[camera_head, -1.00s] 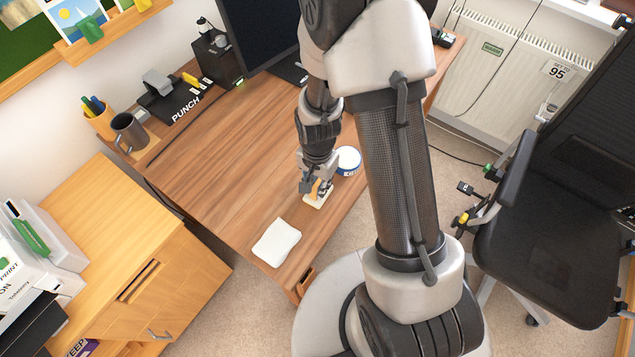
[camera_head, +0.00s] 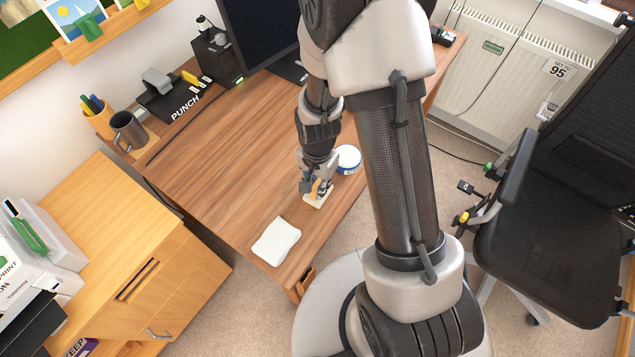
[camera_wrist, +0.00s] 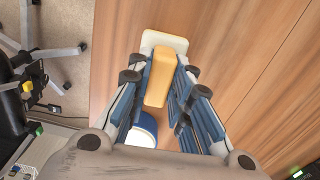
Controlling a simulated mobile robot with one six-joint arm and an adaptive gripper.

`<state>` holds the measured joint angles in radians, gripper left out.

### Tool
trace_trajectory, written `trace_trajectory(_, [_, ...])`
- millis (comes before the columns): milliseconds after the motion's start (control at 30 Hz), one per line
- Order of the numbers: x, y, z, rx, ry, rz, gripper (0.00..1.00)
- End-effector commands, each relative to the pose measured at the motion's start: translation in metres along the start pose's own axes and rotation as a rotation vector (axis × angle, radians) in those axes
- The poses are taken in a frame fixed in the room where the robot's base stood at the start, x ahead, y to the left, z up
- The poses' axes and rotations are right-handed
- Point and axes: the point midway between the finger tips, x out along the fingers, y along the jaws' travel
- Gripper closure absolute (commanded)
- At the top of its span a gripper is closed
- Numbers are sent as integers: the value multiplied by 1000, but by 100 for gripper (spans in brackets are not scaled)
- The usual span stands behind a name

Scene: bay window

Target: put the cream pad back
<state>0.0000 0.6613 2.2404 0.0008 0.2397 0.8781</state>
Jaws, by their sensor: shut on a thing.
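A small cream pad (camera_head: 313,205) lies near the front edge of the wooden desk. In the wrist view the cream pad (camera_wrist: 165,39) has a tan-orange block (camera_wrist: 159,78) on top, like a grip; I cannot tell how they are joined. My gripper (camera_head: 318,192) points down over it. In the wrist view my gripper (camera_wrist: 160,85) has its blue-grey fingers shut on both sides of the tan block. The pad appears to rest on the desk. A larger white pad (camera_head: 276,241) lies flat nearer the desk's front corner, apart from my gripper.
A blue-and-white round tub (camera_head: 348,160) stands close beside my gripper. The desk (camera_head: 215,170) is clear to the left. A mug (camera_head: 128,131), a pen pot (camera_head: 97,117), a hole punch and a monitor line its back. A black chair (camera_head: 555,240) stands right.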

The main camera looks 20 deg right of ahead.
Motion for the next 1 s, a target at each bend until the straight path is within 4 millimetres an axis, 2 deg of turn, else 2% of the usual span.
trace_trajectory(33, [1, 0, 0, 0, 0, 0, 100])
trace_trajectory(67, [1, 0, 0, 0, 0, 0, 79])
trace_trajectory(400, [0, 0, 0, 0, 0, 0, 57])
trace_trajectory(767, [-4, -1, 0, 0, 1, -2, 57])
trace_trajectory(867, [-16, -1, -1, 0, 3, -3, 57])
trace_trajectory(1000, [-45, -2, -1, 0, 5, -6, 57])
